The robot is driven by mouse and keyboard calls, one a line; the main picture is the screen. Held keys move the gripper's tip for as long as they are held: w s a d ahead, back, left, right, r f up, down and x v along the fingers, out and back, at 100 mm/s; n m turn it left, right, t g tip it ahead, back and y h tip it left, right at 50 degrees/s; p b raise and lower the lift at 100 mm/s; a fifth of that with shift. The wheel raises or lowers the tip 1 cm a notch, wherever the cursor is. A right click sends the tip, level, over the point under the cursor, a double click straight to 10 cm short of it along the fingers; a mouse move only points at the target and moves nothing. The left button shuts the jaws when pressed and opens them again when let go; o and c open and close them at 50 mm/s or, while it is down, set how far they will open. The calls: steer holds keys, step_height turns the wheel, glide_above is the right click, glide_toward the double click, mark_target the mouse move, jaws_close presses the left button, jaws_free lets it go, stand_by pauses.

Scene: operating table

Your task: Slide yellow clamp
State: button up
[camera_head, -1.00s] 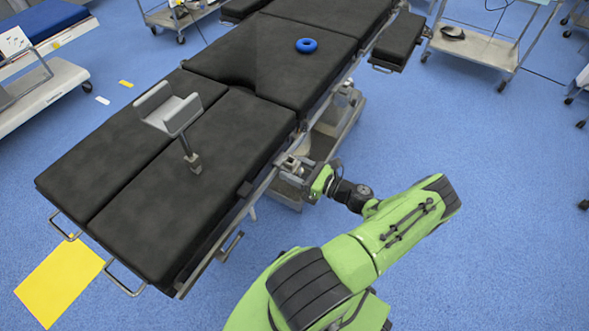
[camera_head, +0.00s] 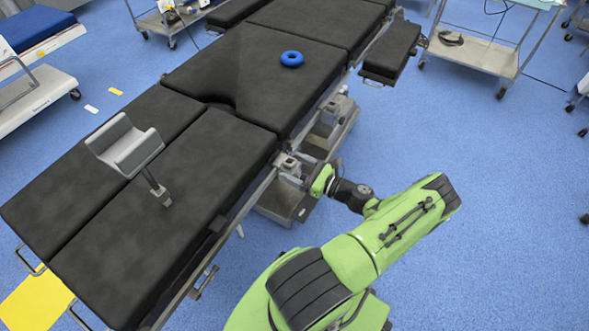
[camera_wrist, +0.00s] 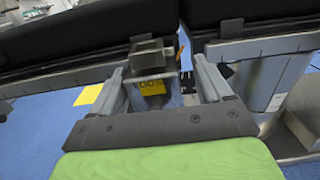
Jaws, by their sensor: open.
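The clamp is a grey metal block with a yellow label (camera_wrist: 152,88), mounted on the side rail of the operating table in the wrist view. It sits between the two fingers of my open gripper (camera_wrist: 162,85), closer to the left finger; contact is unclear. A black cushion edge overhangs it, and a gap between two cushions lies just to its right. In the head view the clamp (camera_head: 289,165) shows small at the table's near side, by a cushion joint. My gripper (camera_head: 312,183) reaches it from the right, its fingers mostly hidden.
The black-cushioned operating table (camera_head: 175,215) fills the left and middle. A grey leg support (camera_head: 125,147) and a blue ring (camera_head: 292,58) are on it. The table base (camera_head: 285,203) stands close to my gripper. Blue floor is clear to the right, before a metal cart (camera_head: 470,52).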

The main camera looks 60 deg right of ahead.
steer(key=s, duration=0.5)
steer(key=s+d, duration=0.1)
steer(key=s, duration=0.4)
steer(key=s+p, duration=0.1)
steer(key=s, duration=0.4)
steer(key=shift+s+d, duration=0.15)
steer(key=shift+s, duration=0.25)
steer(key=shift+w, duration=0.1)
